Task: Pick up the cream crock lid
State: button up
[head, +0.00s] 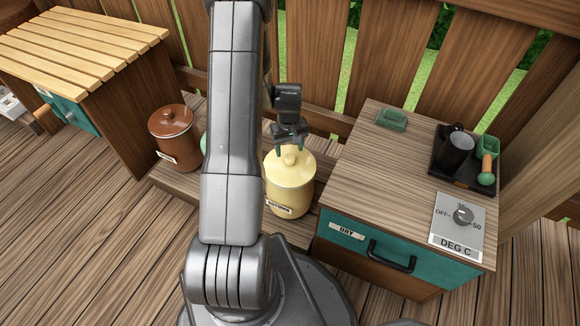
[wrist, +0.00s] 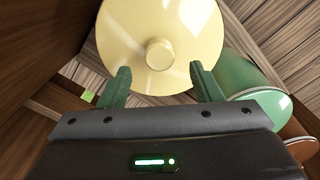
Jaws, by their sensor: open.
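The cream crock (head: 288,197) stands on a low wooden shelf, with a dark-lettered label on its front. Its cream lid (head: 300,165) sits on top, with a round knob (head: 291,156) in the middle. My gripper (head: 291,150) is over the lid with its green fingers pointing down near the knob. In the wrist view the lid (wrist: 190,30) fills the top, and its knob (wrist: 159,54) lies centred ahead of the open fingers (wrist: 160,82). Nothing is between the fingers. Whether a fingertip touches the lid I cannot tell.
A brown lidded crock (head: 173,140) stands left on the shelf. A green crock (wrist: 245,75) is mostly hidden behind my arm in the head view.

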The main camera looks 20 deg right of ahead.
aim_at(290, 157)
jog(key=f, duration=0.1)
jog(key=f+b, duration=0.1)
jog(key=f, duration=0.3)
jog(key=shift+s+b, duration=0.25)
jog(key=shift+b, duration=0.05)
jog(key=shift+r, duration=0.1)
jog(key=shift+c, duration=0.2)
